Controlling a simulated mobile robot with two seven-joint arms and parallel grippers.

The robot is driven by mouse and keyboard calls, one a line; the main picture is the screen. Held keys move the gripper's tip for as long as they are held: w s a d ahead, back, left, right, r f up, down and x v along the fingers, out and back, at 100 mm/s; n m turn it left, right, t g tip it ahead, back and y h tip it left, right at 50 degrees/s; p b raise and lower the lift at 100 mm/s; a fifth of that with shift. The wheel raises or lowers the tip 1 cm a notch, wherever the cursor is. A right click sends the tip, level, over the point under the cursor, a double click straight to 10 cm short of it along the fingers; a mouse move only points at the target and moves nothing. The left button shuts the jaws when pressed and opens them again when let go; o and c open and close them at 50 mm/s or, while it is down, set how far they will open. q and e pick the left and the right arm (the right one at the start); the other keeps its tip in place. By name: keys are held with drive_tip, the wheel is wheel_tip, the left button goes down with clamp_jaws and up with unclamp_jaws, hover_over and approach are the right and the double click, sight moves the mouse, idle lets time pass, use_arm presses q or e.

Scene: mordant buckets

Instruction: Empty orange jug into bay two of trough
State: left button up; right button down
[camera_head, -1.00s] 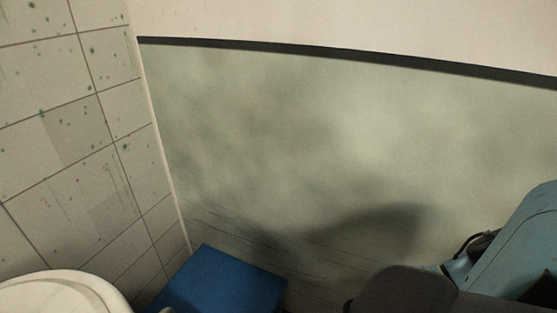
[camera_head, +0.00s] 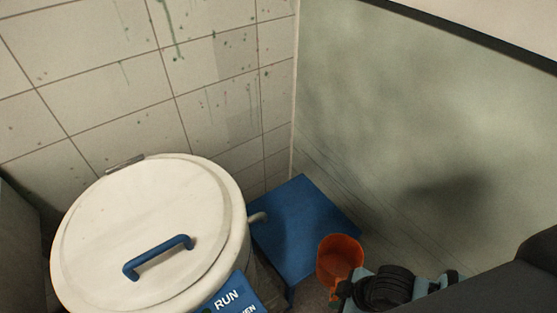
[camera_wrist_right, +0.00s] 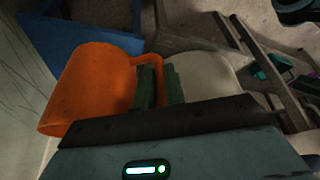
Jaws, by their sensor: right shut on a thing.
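The orange jug (camera_head: 340,257) is in the lower middle of the head view, mouth up; I cannot see what is in it. It also fills the left of the right wrist view (camera_wrist_right: 90,90). My right gripper (camera_head: 342,291) is shut on its handle, with the greenish fingers (camera_wrist_right: 159,80) closed at the handle side. The jug is held in front of the blue stand's right corner in the head view. I cannot make out the trough or its bays in either view. My left gripper is not in view.
A big cream vat (camera_head: 232,260) with a closed lid (camera_head: 150,215) and blue handle stands on the left. A blue stand (camera_head: 290,225) sits in the corner beside it. A blue sign (camera_head: 228,297) reads "RUN". Tiled and greenish walls (camera_head: 400,130) close off the back.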

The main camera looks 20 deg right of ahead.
use_arm(q)
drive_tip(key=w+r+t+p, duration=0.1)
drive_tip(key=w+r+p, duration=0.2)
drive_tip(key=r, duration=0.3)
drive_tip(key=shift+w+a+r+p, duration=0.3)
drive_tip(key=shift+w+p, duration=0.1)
drive_tip(key=shift+p, duration=0.5)
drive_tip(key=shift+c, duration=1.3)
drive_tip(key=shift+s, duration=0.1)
use_arm(e)
drive_tip(key=w+r+m+h, duration=0.1)
drive_tip(key=w+r+m, duration=0.1)
drive_tip(key=r+m, duration=0.3)
drive_tip(key=w+d+r+m+t+h, duration=0.1)
drive_tip(key=r+m, duration=0.4)
drive_tip(key=r, duration=0.6)
drive_tip(key=shift+w+r+t+h, duration=0.25)
drive_tip(key=shift+w+t+h, duration=0.05)
drive_tip(key=shift+w+h, duration=0.5)
